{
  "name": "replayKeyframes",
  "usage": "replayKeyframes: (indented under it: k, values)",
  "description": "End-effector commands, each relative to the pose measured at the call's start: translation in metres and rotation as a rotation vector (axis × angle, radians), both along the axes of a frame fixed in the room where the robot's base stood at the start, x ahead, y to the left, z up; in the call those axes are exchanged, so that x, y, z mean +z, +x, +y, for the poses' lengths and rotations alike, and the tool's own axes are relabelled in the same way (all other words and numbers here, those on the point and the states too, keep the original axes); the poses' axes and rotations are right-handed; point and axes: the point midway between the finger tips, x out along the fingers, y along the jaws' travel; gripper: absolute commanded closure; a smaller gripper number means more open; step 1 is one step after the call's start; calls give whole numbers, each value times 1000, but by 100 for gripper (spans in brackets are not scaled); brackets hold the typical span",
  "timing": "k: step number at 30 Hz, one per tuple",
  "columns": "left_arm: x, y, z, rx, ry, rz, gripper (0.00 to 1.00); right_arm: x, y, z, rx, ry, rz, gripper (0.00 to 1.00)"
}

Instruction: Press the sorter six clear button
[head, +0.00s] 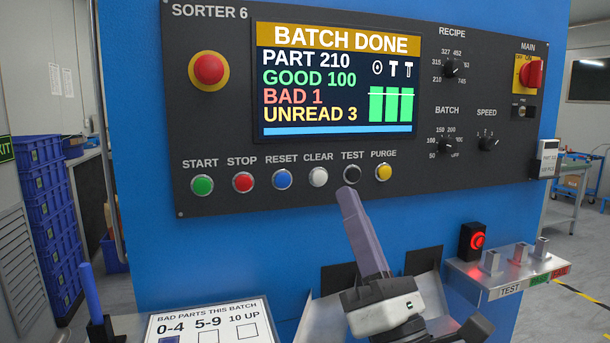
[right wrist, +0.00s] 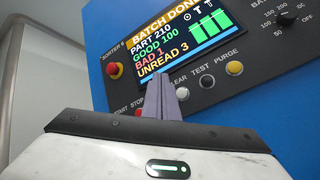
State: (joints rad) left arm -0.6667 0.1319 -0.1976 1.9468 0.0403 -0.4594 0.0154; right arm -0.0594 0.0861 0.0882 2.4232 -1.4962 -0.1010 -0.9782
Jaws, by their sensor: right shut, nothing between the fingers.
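The SORTER 6 panel (head: 235,120) faces me on a blue cabinet. Its CLEAR button (head: 318,177) is white and round, in the row between the blue RESET button (head: 282,179) and the black TEST button (head: 352,174). My right gripper (head: 348,192) is shut and empty. In the head view its fingertips show just below the TEST button, right of and below CLEAR. In the right wrist view the shut fingers (right wrist: 162,80) show left of the white CLEAR button (right wrist: 182,93). I cannot tell whether the tips touch the panel. My left gripper is in neither view.
The screen (head: 335,80) reads BATCH DONE, bad 1, unread 3. START (head: 202,185), STOP (head: 243,182) and PURGE (head: 383,172) buttons share the row. Below are a bad-parts card (head: 212,325), a blue stick (head: 90,290) and a metal TEST shelf (head: 510,270).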

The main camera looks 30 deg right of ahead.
Motion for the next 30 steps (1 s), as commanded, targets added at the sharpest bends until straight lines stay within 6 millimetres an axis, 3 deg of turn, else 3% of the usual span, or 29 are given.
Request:
replayKeyframes:
  k: [11,30]
  values:
    - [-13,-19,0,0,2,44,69,-1,4,-1,3,2,1,100]
    - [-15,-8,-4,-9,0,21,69,-2,79,-19,2,0,0,100]
